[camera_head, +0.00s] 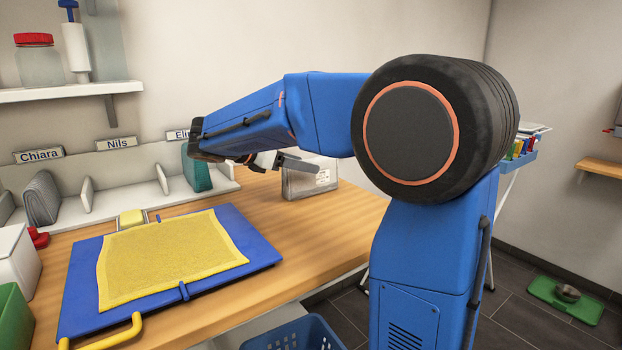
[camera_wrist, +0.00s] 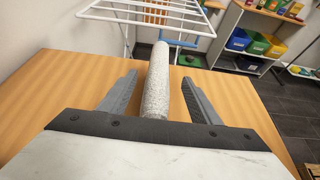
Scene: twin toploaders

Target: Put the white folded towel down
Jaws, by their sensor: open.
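A pale, speckled, rounded long shape, which looks like the folded towel seen along its edge (camera_wrist: 157,85), stands between the fingers of my gripper (camera_wrist: 160,76) in the wrist view. The gripper is open, with a gap showing on each side of the towel.
A blue folding board (camera_head: 262,257) with a yellow cloth (camera_head: 170,258) covers the table's middle. Name-labelled slots along the wall hold a grey towel (camera_head: 42,198) and a teal towel (camera_head: 197,170). A white drying rack (camera_wrist: 130,15) stands beyond the table edge. Bare table lies right of the board.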

